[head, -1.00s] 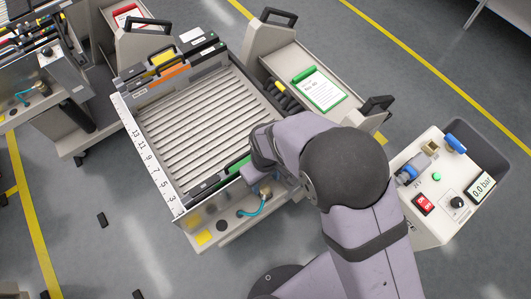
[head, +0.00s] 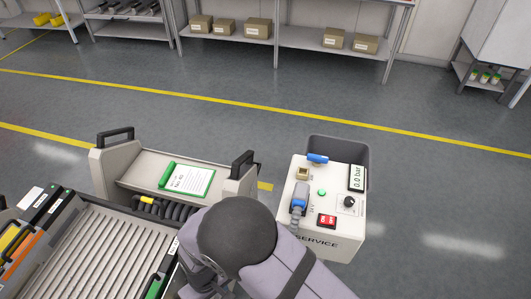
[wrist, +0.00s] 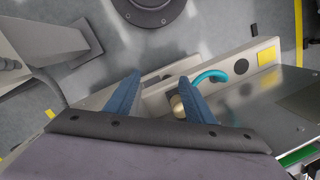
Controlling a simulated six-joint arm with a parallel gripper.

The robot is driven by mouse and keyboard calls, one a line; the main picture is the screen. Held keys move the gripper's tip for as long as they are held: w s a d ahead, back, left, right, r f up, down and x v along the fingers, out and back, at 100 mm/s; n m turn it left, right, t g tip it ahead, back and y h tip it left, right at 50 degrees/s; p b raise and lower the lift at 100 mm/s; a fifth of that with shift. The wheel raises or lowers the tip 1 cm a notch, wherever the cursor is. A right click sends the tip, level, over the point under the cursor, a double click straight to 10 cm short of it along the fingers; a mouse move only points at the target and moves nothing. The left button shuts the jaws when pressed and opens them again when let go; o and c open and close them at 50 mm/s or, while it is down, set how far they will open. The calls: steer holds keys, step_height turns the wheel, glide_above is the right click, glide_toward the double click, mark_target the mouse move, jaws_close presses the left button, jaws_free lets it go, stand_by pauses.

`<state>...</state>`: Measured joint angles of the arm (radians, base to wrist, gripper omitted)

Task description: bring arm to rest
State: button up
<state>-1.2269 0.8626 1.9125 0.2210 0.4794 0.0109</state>
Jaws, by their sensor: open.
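My gripper (wrist: 159,76) shows in the wrist view with its two blue fingers apart and nothing between them. It is above the front end of a feeder trolley. A brass fitting (wrist: 178,107) and a teal hose (wrist: 210,75) on that end show close to the right finger; I cannot tell how near they are in depth. In the head view my arm reaches over the right front part of the slatted trolley bed (head: 95,255), and the gripper itself is hidden. A round dark base (wrist: 149,8) on the floor shows at the top of the wrist view.
The service box (head: 325,210) stands right of my arm, with a green lamp, a red switch and a display reading 0.0 bar. A green clipboard (head: 187,179) lies in the trolley's tray. Shelves with cartons (head: 258,28) line the back. The floor between is clear.

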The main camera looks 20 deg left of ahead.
steer(key=w+d+r+m+y, duration=0.1)
steer(key=w+d+r+m, duration=0.4)
steer(key=w+d+r, duration=0.85)
steer(key=d+r+m, duration=0.3)
steer(key=d, duration=0.8)
steer(key=s+d+r+m+t+p, duration=0.1)
steer(key=d+r+m, duration=0.2)
steer(key=d, duration=0.7)
steer(key=shift+s+d+r+m, duration=0.3)
steer(key=shift+d+r, duration=0.1)
steer(key=shift+r, duration=0.35)
